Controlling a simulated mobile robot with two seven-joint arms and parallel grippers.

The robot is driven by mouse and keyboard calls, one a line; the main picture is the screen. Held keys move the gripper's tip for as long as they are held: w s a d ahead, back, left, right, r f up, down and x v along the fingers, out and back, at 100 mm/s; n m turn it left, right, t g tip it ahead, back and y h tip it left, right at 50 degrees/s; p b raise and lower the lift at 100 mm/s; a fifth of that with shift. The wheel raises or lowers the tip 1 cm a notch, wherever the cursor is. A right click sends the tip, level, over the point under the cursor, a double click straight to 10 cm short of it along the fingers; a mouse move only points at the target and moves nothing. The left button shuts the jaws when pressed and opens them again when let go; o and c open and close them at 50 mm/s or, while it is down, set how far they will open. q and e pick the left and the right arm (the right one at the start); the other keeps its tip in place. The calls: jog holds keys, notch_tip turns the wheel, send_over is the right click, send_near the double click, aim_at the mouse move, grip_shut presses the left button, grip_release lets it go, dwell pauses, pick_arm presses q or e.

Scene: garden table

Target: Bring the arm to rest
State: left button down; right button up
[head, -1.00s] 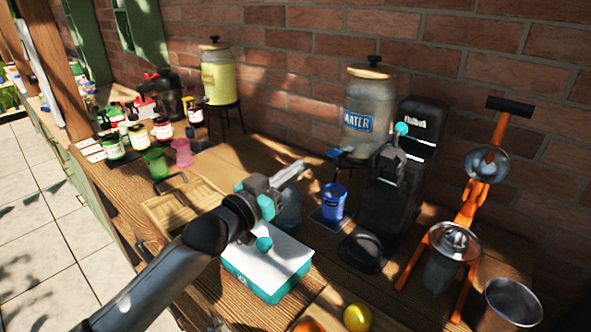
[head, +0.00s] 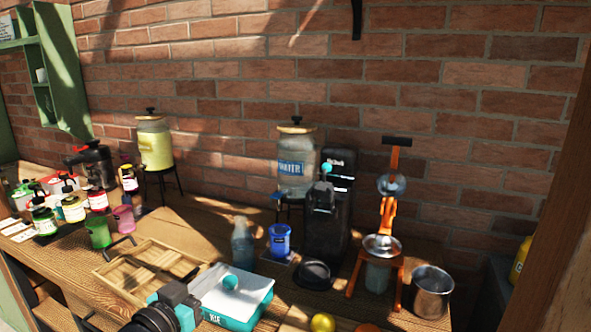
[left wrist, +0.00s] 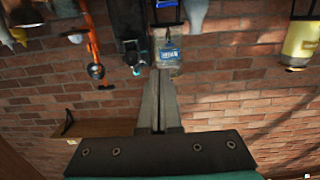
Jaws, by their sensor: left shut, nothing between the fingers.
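My left gripper (head: 190,283) is low in the head view, at the left side of the white-lidded teal box (head: 262,297). Its fingers are shut and empty. In the left wrist view the two closed fingers (left wrist: 158,78) point at the brick wall, which appears upside down, with the water dispenser (left wrist: 168,55) beyond their tips. The gripper holds nothing. Most of my left arm is below the picture edge. My right gripper is in neither view.
A wooden tray (head: 150,268) lies just beyond the gripper. A blue canister (head: 280,240), a black machine (head: 327,215), an orange juicer (head: 382,250) and a metal pot (head: 431,290) stand to the right. Jars and cups crowd the left. A yellow fruit (head: 322,322) lies at the front.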

pick_arm(q)
jog(key=s+d+f+g+y, duration=0.25)
jog(key=s+f+g, duration=0.25)
jog(key=s+f, duration=0.5)
jog(key=s+a+f+n+g+y, duration=0.15)
jog(key=s+f+g, duration=0.3)
jog(key=s, duration=0.45)
jog(key=s+a+f+n+g+y, duration=0.1)
jog(key=s+f+g+y, duration=0.3)
jog(key=s, duration=0.6)
notch_tip(320, 180, down, 25)
jog(key=s+h+b, duration=0.1)
jog(key=s+b, duration=0.1)
jog(key=s+a+f+g+b, duration=0.1)
jog(key=s+a+f, duration=0.2)
jog(key=s+f, duration=1.2)
jog(key=shift+s+a+f+b, duration=0.15)
jog(key=shift+s+f+b, duration=0.15)
jog(key=shift+b, duration=0.1)
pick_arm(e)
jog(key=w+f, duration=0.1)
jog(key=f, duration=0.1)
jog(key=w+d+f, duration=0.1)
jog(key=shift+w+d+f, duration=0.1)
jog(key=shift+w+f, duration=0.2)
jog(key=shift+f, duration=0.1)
